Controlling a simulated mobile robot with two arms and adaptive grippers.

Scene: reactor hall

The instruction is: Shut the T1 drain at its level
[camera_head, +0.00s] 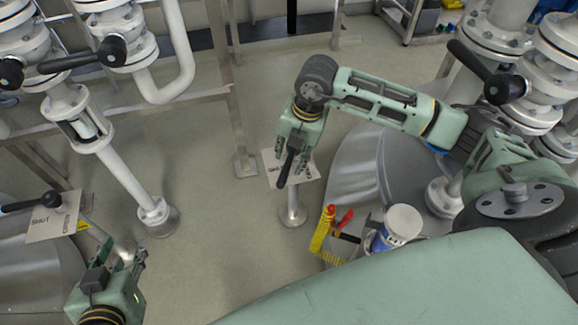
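A black lever handle (289,165) shows at my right gripper, over a small white label plate (306,172) on a short post (292,208). My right gripper (291,156) points down with its fingers around this handle; whether they press on it I cannot tell. Another black lever (22,206) sits at the far left over a second label plate (55,222), whose print seems to include "SHUT". My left gripper (122,254) is open and empty, to the lower right of that plate. No label reading T1 is legible. A pipe at upper left carries a sight glass (84,126).
Black-handled valves stand at upper left (112,51) and upper right (500,86). A yellow-and-red tool caddy (330,228) and a white-lidded container (402,224) sit at the centre right. The floor between my grippers is clear. A metal frame post (238,130) rises behind.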

